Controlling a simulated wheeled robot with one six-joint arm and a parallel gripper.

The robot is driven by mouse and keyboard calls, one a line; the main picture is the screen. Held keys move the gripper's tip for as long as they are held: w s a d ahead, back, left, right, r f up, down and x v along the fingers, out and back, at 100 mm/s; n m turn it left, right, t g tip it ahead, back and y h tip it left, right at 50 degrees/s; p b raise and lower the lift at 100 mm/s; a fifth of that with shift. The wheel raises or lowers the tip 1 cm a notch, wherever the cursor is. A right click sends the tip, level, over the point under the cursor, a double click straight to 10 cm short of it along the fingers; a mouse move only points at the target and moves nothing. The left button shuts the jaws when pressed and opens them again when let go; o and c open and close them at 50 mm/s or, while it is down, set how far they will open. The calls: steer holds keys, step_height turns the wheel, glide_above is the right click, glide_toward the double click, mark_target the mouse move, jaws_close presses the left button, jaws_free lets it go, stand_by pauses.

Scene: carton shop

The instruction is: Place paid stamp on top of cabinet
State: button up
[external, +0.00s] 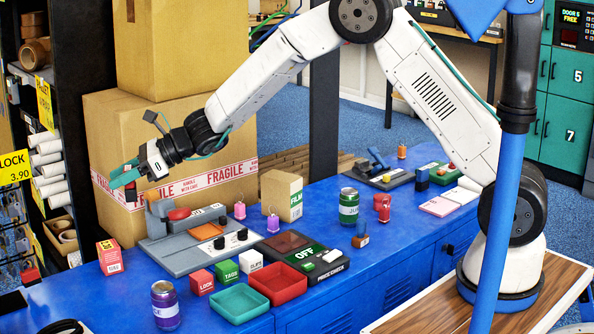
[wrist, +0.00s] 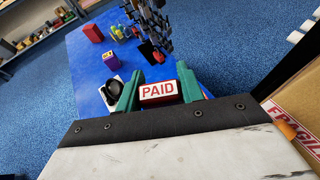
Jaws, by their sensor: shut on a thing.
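The paid stamp (wrist: 160,92) is a red block with a white "PAID" label. It sits between the teal fingers of my gripper (wrist: 160,84) in the wrist view. In the external view my gripper (external: 126,178) is shut on it at the left, in front of the large carton, and the stamp (external: 131,193) shows as a small red piece below the fingers. It is held in the air above the blue cabinet top (external: 85,300). The blue top also shows in the wrist view (wrist: 88,62).
A grey device (external: 175,253), a red-and-white box (external: 109,257), a purple can (external: 166,305), a green tray (external: 238,303) and a red tray (external: 277,284) stand on the cabinet. Stacked cartons (external: 110,120) rise behind my gripper. The front left corner has bare room.

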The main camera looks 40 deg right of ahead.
steer(key=s+a+g, duration=0.1)
steer(key=s+a, duration=0.2)
steer(key=a, duration=0.4)
steer(key=shift+n+y, duration=0.3)
steer(key=f, duration=2.1)
steer(key=shift+w+d, duration=0.15)
steer(key=shift+d, duration=0.25)
steer(key=shift+f, duration=0.1)
steer(key=o, duration=1)
